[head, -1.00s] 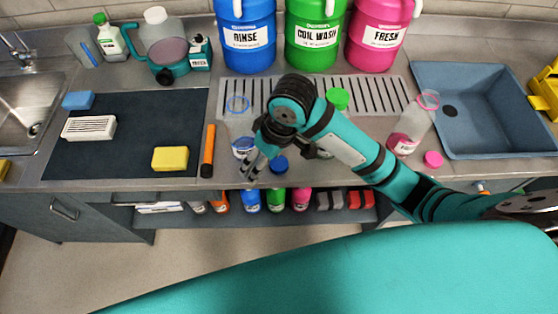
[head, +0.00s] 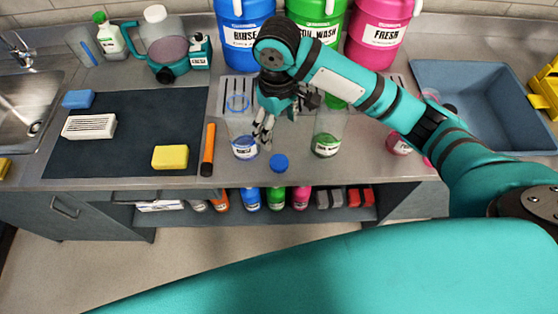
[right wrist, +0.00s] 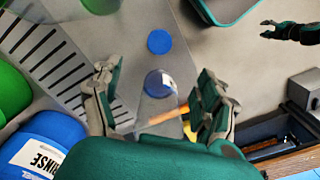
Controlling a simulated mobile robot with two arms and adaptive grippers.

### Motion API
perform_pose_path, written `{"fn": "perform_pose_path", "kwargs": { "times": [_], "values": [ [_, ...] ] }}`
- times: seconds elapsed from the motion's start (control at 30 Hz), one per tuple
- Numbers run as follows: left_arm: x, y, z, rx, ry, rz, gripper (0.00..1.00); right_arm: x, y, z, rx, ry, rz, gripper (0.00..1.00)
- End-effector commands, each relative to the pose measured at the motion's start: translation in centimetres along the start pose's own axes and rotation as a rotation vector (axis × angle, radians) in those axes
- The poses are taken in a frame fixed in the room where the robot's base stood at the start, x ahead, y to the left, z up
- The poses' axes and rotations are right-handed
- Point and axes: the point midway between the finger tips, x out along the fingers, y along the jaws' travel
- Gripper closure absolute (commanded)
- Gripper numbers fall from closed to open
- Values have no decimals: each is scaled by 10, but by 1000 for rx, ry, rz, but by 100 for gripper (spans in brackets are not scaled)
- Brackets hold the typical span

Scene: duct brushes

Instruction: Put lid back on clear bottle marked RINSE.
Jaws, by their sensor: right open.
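A clear bottle with a green label (head: 326,146) stands to the right, and a pink-labelled one (head: 397,144) farther right, partly behind my arm. An orange marker (head: 208,150) lies left of the bottle. Large RINSE (head: 247,50), COIL WASH and FRESH jugs line the back.

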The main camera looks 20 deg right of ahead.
Motion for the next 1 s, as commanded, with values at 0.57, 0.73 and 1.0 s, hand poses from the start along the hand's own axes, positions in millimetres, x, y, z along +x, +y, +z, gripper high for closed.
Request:
{"fn": "perform_pose_path", "kwargs": {
  "times": [0.57,0.73,1.0],
  "values": [
    [-16,0,-2,1,1,1,60,96,0,0,0,0,0,24],
    [-16,0,-2,1,1,1,60,98,0,0,-1,1,0,24],
    [-23,0,-2,1,1,1,60,107,0,2,1,-5,-1,24]
  ]
}}
